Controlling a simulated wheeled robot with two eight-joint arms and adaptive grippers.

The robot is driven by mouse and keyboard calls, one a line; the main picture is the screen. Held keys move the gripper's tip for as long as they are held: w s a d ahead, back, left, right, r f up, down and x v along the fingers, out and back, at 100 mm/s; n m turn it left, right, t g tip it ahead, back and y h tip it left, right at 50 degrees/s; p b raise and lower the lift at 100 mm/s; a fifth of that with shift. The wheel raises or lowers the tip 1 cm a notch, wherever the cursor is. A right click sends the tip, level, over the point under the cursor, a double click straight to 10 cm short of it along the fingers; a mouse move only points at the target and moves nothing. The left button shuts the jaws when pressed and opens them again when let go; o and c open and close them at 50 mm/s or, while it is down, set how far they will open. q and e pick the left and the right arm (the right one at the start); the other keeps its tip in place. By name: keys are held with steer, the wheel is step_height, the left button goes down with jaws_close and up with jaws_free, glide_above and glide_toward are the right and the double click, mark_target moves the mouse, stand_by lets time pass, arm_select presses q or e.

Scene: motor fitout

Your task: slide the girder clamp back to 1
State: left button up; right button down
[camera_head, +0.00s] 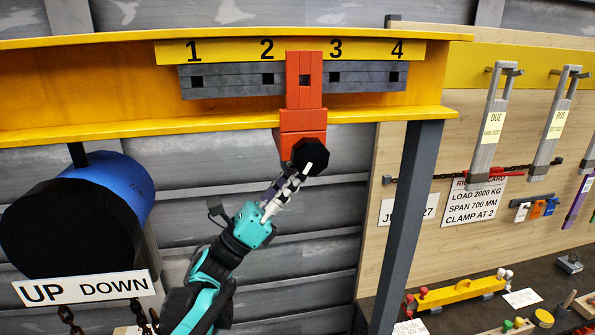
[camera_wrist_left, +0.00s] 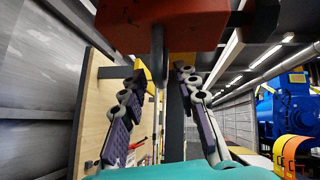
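The red girder clamp (camera_head: 304,85) sits on the yellow girder (camera_head: 90,124), between marks 2 and 3 of the numbered strip (camera_head: 225,51). Mark 1 is at the strip's left end. A black knob (camera_head: 313,158) hangs at the clamp's lower end. My left gripper (camera_head: 297,178) reaches up from below, its fingertips at the knob, one overlapping it. In the left wrist view the clamp's red underside (camera_wrist_left: 165,22) is overhead. The fingers (camera_wrist_left: 160,78) stand apart there, either side of the knob's narrow edge; contact is unclear. My right gripper is out of view.
A grey slotted rail (camera_head: 230,80) runs under the numbers. A blue and black hoist drum (camera_head: 85,210) hangs at left, with an UP DOWN sign (camera_head: 85,288). A dark post (camera_head: 410,215) stands right of the clamp. A card (camera_head: 474,205) reads CLAMP AT 2.

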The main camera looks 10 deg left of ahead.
arm_select(q)
steer(key=v, duration=1.1)
steer(key=shift+a+f, duration=0.2)
steer(key=shift+f, duration=0.05)
